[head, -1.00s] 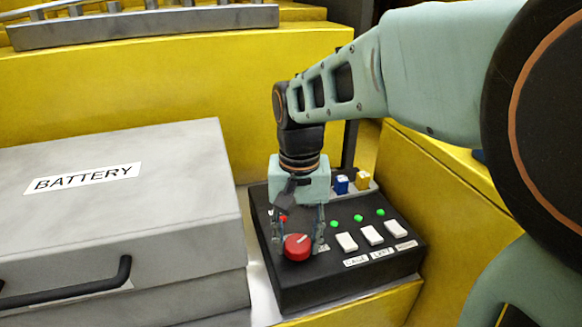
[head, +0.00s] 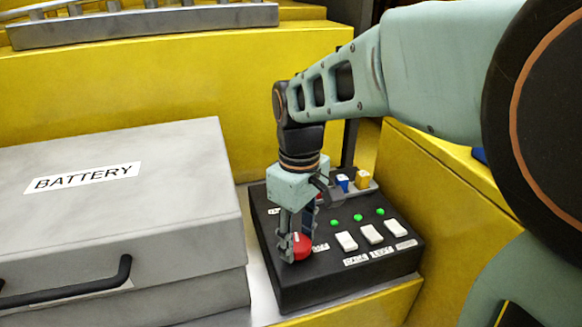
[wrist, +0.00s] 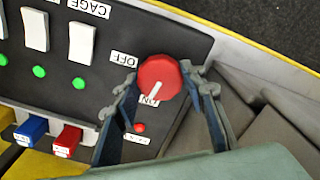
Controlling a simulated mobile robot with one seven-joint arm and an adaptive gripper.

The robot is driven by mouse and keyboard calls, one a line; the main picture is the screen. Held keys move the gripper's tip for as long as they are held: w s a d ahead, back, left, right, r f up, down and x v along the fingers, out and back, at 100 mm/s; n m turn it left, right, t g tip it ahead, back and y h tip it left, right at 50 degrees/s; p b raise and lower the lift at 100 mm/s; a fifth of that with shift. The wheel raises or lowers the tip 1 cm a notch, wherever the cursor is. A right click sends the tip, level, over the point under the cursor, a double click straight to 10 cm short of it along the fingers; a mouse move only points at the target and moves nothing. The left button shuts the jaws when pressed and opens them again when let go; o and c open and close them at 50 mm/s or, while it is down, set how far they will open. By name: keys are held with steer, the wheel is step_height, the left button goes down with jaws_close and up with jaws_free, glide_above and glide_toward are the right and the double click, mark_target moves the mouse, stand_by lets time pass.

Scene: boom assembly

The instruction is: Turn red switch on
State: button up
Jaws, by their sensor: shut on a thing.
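The red switch is a round red knob (head: 303,246) on the front left of a black control box (head: 345,280). My gripper (head: 298,245) points down over it, with its fingers on either side of the knob. In the wrist view the knob (wrist: 160,72) sits between the fingertips of my gripper (wrist: 162,80), which is shut on it. The knob's white pointer line is turned toward the ON label (wrist: 148,101); the OFF label (wrist: 124,59) is at its upper left. A small indicator light (wrist: 139,127) near the knob looks red.
Several white rocker switches (head: 372,234) with green lights (head: 358,217) lie right of the knob. Blue (head: 342,184) and yellow (head: 362,178) blocks stand at the box's back. A grey battery case (head: 110,220) is close on the left. Yellow walls (head: 180,80) surround the area.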

mark_target(298, 242)
steer(key=shift+n, duration=1.1)
steer(key=o, duration=1.2)
steer(key=shift+c, duration=0.2)
step_height(298, 242, up, 8)
steer(key=shift+f, duration=0.2)
